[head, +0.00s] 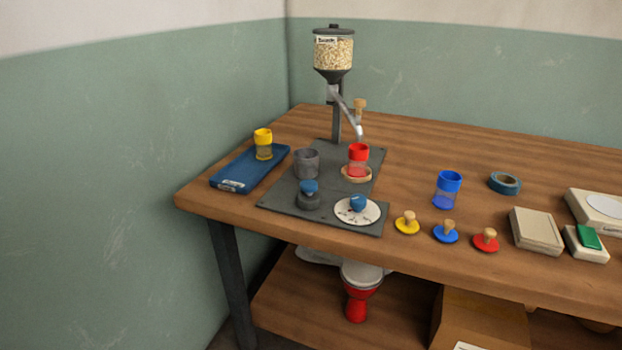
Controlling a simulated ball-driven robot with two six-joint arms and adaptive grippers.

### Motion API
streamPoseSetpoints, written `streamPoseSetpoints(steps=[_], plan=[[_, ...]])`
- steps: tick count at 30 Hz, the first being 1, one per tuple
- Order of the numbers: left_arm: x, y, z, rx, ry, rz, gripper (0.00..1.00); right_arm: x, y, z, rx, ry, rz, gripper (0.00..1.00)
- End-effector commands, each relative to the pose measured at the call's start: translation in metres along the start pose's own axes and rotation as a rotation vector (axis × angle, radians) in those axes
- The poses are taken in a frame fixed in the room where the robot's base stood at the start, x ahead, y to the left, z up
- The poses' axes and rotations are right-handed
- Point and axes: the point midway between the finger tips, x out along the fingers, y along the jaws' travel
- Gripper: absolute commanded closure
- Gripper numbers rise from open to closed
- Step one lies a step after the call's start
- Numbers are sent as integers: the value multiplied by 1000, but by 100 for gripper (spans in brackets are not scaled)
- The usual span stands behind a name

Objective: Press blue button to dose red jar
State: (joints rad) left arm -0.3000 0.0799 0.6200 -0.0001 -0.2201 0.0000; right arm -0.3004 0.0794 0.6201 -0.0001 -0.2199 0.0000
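The red jar (358,153), with a clear lower part, stands upright on a round wooden coaster (346,173) on a dark grey base plate (285,200). It is below the slanted chute of a seed dispenser (333,55), whose clear hopper holds pale grains. The blue button (309,187) is a dome on a round dark grey mount at the front of the plate. To its right, a blue knob (357,203) sits on a white dial (342,213). I cannot make out any contents in the red jar. Neither gripper is in view.
A yellow jar (263,144) stands on a blue tray (232,183). A grey cup (306,164) is behind the button. A blue jar (447,190), tape roll (504,183), yellow lid (407,226), blue lid (446,235) and red lid (486,243) lie right.

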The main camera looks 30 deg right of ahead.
Motion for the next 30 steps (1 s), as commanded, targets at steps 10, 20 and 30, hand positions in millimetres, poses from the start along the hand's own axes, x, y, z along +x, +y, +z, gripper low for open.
streamPoseSetpoints(steps=[10,20,30], plan=[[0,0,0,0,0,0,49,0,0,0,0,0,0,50],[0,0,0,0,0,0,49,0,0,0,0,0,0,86],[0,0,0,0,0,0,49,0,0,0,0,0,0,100]])
